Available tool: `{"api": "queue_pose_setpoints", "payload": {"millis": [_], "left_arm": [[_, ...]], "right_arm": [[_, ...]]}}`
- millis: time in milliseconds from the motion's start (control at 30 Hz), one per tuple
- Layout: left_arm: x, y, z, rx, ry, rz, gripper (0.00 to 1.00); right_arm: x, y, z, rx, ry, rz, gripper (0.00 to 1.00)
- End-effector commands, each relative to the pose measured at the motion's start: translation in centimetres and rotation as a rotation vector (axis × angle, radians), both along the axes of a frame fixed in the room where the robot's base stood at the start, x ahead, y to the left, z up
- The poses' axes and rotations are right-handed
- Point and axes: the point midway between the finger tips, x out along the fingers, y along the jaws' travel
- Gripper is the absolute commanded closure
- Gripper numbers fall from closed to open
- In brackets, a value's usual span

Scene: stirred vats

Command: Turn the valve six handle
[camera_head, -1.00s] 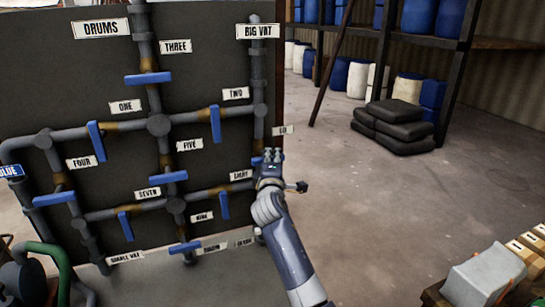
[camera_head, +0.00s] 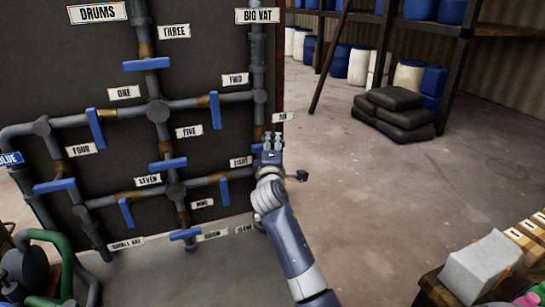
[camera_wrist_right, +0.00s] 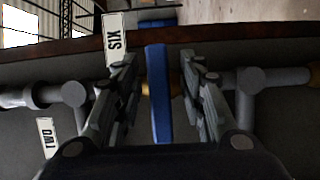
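The valve six handle is a blue bar. In the right wrist view the handle (camera_wrist_right: 158,95) stands lengthwise between the two fingers of my right gripper (camera_wrist_right: 158,68), with a visible gap on each side. The SIX label (camera_wrist_right: 115,38) is just beyond the left finger. In the head view my right gripper (camera_head: 271,142) is at the right edge of the pipe board and hides most of the handle; a bit of blue (camera_head: 257,148) shows at its left. The SIX label (camera_head: 279,117) is just above it. My left gripper is not in view.
The dark board (camera_head: 208,62) carries grey pipes and other blue handles, such as valve two (camera_head: 215,109) and valve eight (camera_head: 224,191). Black sacks (camera_head: 397,112) lie behind on the floor. A table with boxes (camera_head: 482,264) is at lower right. Open floor lies between.

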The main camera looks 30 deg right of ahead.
Motion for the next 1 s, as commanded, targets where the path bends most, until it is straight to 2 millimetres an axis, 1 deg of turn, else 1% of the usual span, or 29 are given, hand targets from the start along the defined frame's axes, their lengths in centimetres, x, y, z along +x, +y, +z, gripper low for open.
{"api": "queue_pose_setpoints", "payload": {"millis": [167,400,533,700,1000], "left_arm": [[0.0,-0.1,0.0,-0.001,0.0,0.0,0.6],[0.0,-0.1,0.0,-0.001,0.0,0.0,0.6],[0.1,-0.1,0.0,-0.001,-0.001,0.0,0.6],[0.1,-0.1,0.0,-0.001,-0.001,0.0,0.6],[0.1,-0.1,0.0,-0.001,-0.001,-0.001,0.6]], "right_arm": [[-2.4,1.8,-0.1,0.001,-0.001,0.003,0.62],[-6.3,4.6,-0.1,0.002,0.0,0.002,0.62],[-7.8,5.7,0.0,0.002,0.0,0.001,0.62],[-8.8,6.4,0.0,0.002,0.0,0.0,0.62],[-9.0,6.5,0.1,0.002,0.0,0.0,0.62]]}}
